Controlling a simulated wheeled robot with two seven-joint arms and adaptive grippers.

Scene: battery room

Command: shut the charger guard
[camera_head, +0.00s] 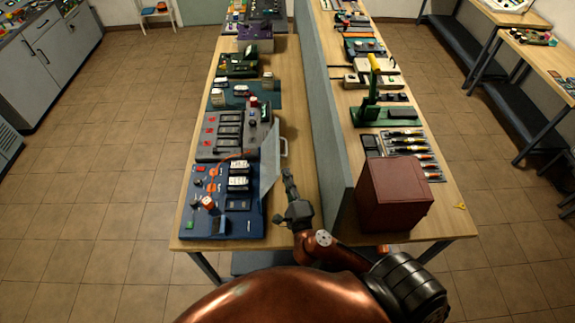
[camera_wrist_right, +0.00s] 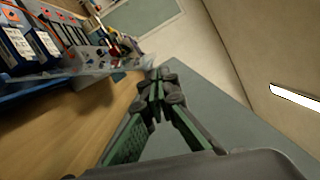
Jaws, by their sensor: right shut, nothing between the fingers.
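The blue charger board (camera_head: 208,227) lies on the near left of the bench, with battery packs and small knobs on it. My right gripper (camera_head: 287,173) is shut and empty, over bare wood just right of the board and a little nearer than the handle. In the right wrist view its fingertips (camera_wrist_right: 160,82) meet, with the blue board (camera_wrist_right: 40,85) to their left. My left gripper is out of view.
A tall grey divider (camera_head: 322,120) runs along the bench, right of my right gripper. A grey unit (camera_head: 207,150) lies behind the blue board. Beyond the divider stand a dark red box (camera_head: 393,195) and a green press (camera_head: 372,100). A narrow strip of wood is clear beside the divider.

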